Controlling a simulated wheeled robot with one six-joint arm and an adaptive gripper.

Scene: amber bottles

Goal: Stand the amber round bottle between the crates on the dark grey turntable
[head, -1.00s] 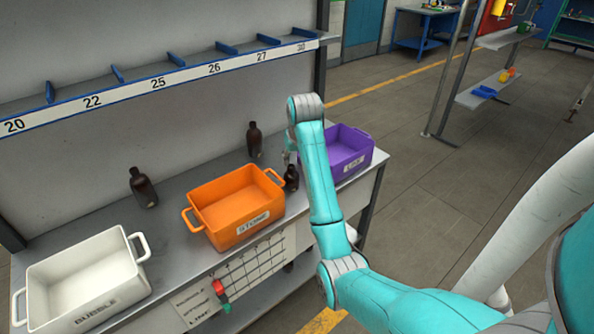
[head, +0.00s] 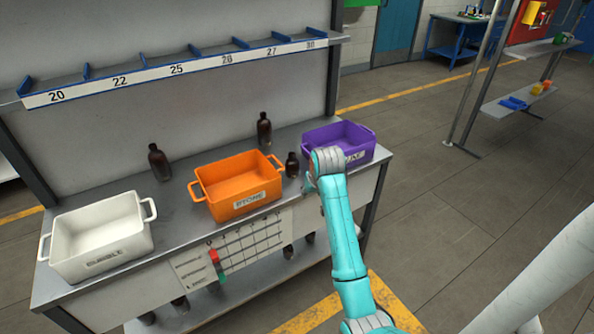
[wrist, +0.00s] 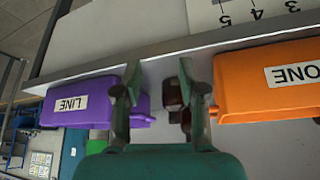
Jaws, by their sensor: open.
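The small dark amber round bottle (head: 292,165) stands upright on the grey workbench, between the orange crate (head: 212,200) marked STONE and the purple crate (head: 364,151). In the wrist view, dark brown glass (wrist: 172,96) shows between the open fingers of my gripper (wrist: 160,90), closer to the right finger. I cannot tell how far beyond the fingertips it is. In the head view, my wrist is just right of the bottle, in front of the purple crate, and mostly hides the gripper. I see no dark grey turntable.
A white crate (head: 146,229) stands at the bench's left end. Two taller dark bottles stand behind the crates: one at left (head: 159,162) and one at centre (head: 264,130). A numbered shelf (head: 180,68) runs above. More bottles sit on the lower shelf. Open floor lies to the right.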

